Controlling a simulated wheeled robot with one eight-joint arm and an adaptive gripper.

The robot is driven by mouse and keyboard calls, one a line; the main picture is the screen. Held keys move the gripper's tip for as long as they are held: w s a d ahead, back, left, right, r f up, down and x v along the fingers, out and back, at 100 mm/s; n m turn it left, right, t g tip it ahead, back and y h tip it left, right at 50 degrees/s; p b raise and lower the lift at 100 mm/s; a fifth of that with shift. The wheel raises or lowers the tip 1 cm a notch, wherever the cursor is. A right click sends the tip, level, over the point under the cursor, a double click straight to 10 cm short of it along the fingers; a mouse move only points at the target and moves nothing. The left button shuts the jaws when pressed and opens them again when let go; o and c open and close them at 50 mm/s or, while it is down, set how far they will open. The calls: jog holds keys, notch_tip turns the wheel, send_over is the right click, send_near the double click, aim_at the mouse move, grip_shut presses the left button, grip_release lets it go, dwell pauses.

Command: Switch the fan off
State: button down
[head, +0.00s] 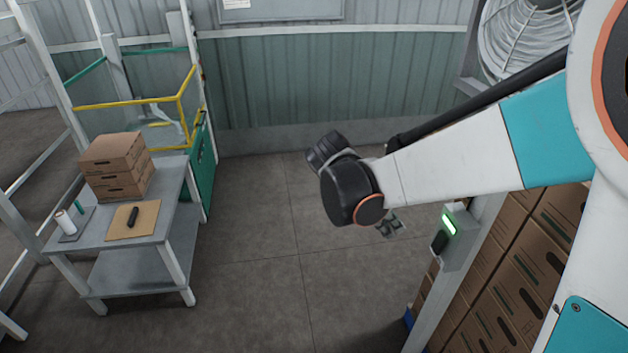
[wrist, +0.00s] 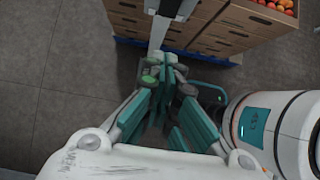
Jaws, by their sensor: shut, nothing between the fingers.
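The fan (head: 528,35), with a pale wire guard, is mounted high at the right in the head view, partly cut off by the frame and my arm. A grey switch box (head: 458,240) with a lit green strip and a dark part on its left side is fixed to a pale post. My gripper (head: 390,228) is left of the box in the head view, apparently apart from it. In the wrist view my gripper (wrist: 165,66) is shut and empty, its teal fingers together in front of the post (wrist: 157,38). The fingers hide much of what lies behind them there.
Stacked brown cartons (head: 530,265) stand behind the post. Wooden crates (wrist: 215,18) show in the wrist view, one holding red fruit (wrist: 280,5). A grey table (head: 165,215) with boxes (head: 115,165) stands at the left. The floor between is clear.

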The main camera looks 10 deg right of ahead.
aim_at(439, 243)
jog(key=shift+a, duration=0.1)
dwell(0.3)
jog(key=d+r+b+x, duration=0.1)
jog(key=d+x, duration=0.1)
jog(key=x, duration=1)
jog(key=shift+w+d, duration=0.15)
jog(key=shift+d, duration=0.25)
